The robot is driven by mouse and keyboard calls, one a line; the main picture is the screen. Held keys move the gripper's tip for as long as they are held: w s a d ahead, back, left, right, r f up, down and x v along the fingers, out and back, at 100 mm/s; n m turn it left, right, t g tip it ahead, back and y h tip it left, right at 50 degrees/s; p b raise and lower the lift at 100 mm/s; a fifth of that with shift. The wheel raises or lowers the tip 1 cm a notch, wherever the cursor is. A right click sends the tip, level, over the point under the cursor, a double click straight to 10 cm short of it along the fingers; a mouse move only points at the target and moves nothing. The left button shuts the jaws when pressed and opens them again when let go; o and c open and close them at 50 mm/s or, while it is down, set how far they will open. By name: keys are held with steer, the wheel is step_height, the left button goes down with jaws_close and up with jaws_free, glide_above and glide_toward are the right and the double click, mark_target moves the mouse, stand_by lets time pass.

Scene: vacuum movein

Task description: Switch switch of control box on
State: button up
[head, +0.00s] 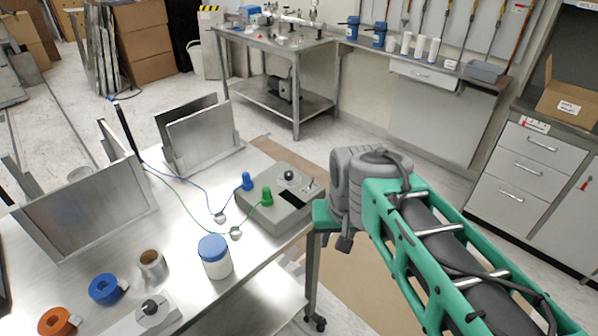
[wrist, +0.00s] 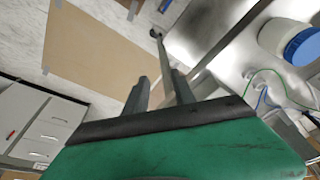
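The control box (head: 272,212) is a grey box on the near metal table, at its right end. Its top has a black round knob, a dark panel and a small switch (head: 308,185) near the right edge; the switch's position is too small to tell. A blue plug (head: 247,181) and a green plug (head: 267,196) stand at its left side. My gripper, with its green body (head: 323,216), is just right of the box and appears apart from the switch. In the wrist view its two dark fingers (wrist: 158,88) are spread with nothing between them. The box does not show clearly there.
A white jar with a blue lid (head: 215,257) stands left of the box. Blue and green cables run to round metal contacts on the table. Tape rolls, a small cup and metal plates in stands occupy the left. Floor right of the table is open.

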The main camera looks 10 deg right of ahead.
steer(key=w+r+m+g+p, duration=0.1)
steer(key=w+r+m+p, duration=0.35)
steer(key=w, duration=0.85)
steer(key=m+g+p, duration=0.2)
steer(key=m, duration=0.1)
glide_toward(312, 182)
steer(key=shift+w+f, duration=0.25)
steer(key=shift+f, duration=0.05)
step_height(312, 182, down, 7)
steer(key=shift+s+d+f+p, duration=0.1)
steer(key=shift+f+p, duration=0.15)
steer(key=shift+p, duration=0.15)
jaws_close()
